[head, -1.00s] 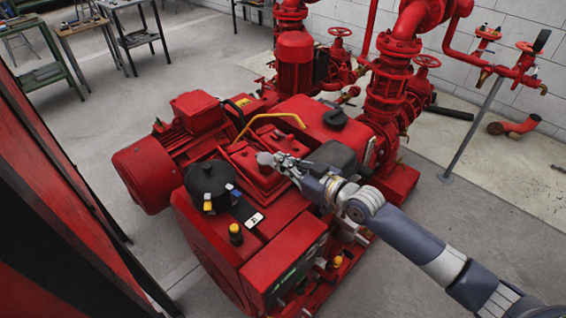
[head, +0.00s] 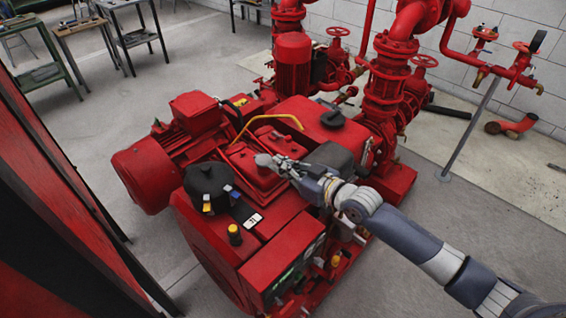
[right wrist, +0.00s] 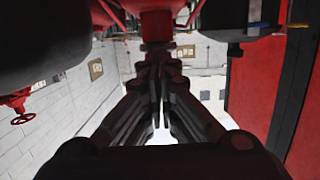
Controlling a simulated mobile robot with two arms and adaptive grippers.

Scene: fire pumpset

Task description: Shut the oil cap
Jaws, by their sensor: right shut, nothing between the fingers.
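My right gripper (head: 264,161) is over the middle of the red engine block (head: 285,240), its fingers pointing left. In the right wrist view the fingers (right wrist: 158,75) meet, shut and empty. Their tips are just below a dark red piece (right wrist: 155,25); I cannot tell whether they touch it. I cannot tell for sure which part is the oil cap. A yellow-topped black cap (head: 234,234) stands at the block's front left, apart from the gripper. A black round cap (head: 333,119) sits on the red tank (head: 308,113) behind. My left gripper is not in view.
A black cylinder (head: 207,180) stands left of my gripper, and a yellow curved bar (head: 268,117) is behind it. A dark grey box (head: 331,157) lies close to my right wrist. Red pipes with valve wheels (head: 426,61) rise behind.

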